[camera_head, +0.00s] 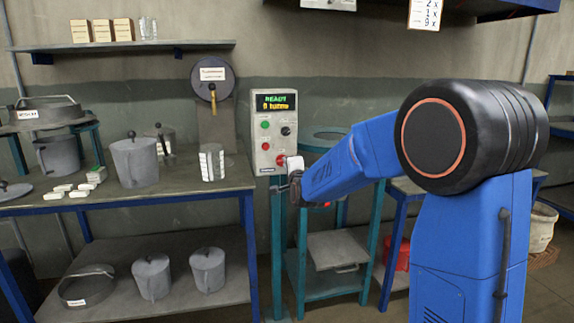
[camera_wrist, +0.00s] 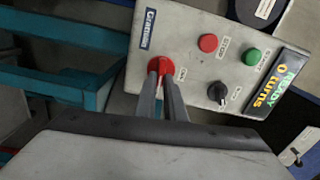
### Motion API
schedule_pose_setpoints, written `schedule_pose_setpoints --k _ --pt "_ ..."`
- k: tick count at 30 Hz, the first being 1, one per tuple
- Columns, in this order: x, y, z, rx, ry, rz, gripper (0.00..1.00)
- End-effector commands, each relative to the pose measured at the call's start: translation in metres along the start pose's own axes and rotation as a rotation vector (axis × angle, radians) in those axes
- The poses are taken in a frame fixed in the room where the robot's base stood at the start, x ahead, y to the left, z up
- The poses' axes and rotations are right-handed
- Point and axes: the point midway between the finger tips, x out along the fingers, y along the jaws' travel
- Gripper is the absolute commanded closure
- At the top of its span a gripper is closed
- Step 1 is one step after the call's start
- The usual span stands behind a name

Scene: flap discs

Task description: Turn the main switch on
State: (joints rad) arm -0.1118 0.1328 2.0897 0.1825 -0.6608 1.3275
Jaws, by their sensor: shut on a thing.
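The main switch is a red rotary knob (camera_wrist: 161,64) at the corner of a pale grey control box (camera_wrist: 185,60) by its maker's label. In the head view the red switch (camera_head: 280,160) shows at the box's lower right, partly hidden by my gripper (camera_head: 287,174). In the wrist view my gripper's two fingers (camera_wrist: 164,84) are closed around the switch, one on each side. The box's display (camera_head: 275,103) is lit and reads READY and 0 turns. The exact mark the switch points at is not readable.
The box also carries a red button (camera_wrist: 208,43), a green button (camera_wrist: 252,57) and a black knob (camera_wrist: 217,92), close to my fingers. A teal stand (camera_head: 325,282) is below my forearm. A workbench (camera_head: 190,183) with grey pots is to the left.

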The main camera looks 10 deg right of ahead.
Motion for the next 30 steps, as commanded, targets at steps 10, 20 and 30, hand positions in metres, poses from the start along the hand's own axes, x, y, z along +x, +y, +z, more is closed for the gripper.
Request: schedule_pose_setpoints --k 10,20,30 --pt "-0.0005 0.0031 -0.0005 0.104 0.001 0.003 1.00" --pt "-0.0005 0.0035 -0.0005 0.115 0.001 0.004 1.00" --pt "-0.0003 0.0029 -0.0003 0.114 0.001 0.003 0.72"
